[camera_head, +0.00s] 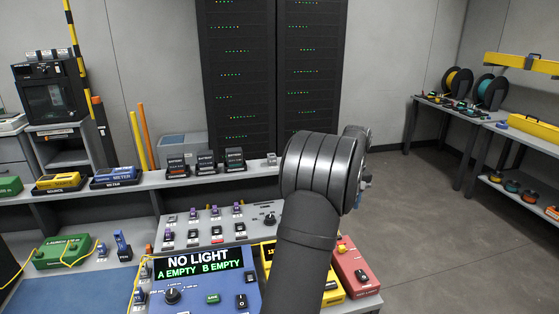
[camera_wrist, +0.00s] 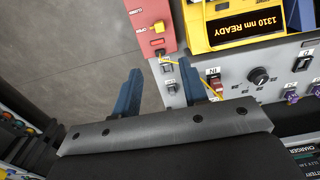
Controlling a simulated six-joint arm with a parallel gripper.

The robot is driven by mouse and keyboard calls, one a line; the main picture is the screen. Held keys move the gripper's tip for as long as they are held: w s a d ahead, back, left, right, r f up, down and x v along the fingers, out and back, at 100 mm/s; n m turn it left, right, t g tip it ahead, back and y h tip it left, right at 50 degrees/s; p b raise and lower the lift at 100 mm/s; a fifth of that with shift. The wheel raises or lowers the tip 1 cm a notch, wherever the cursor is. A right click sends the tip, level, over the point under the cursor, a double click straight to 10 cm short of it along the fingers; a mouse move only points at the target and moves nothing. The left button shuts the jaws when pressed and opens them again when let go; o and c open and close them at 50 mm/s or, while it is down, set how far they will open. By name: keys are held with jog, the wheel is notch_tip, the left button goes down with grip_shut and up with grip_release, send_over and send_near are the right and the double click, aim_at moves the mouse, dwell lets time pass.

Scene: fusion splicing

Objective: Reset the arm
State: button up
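My arm (camera_head: 307,235) rises from the bottom of the head view and bends at a thick dark joint (camera_head: 320,165) above the bench's right part. That joint and link hide most of my gripper in the head view. In the wrist view my gripper (camera_wrist: 159,68) shows two blue fingers standing well apart, with nothing held between them. They hang above the bench edge. Past them are a red unit (camera_wrist: 150,22) with a yellow plug (camera_wrist: 159,27) and a thin yellow fibre, and a grey panel with a knob (camera_wrist: 258,76).
A blue meter (camera_head: 208,285) reads "NO LIGHT, A EMPTY B EMPTY". A yellow unit (camera_wrist: 234,27) reads "1310 nm READY". A green launch box (camera_head: 62,253) stands left. Chargers with batteries (camera_head: 206,163) line the back shelf. Open floor (camera_head: 440,220) lies to the right.

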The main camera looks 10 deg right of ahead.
notch_tip(320, 180, down, 16)
jog(key=shift+s+f, duration=0.15)
jog(key=shift+f, duration=0.05)
jog(key=shift+s, duration=0.15)
dwell(0.4)
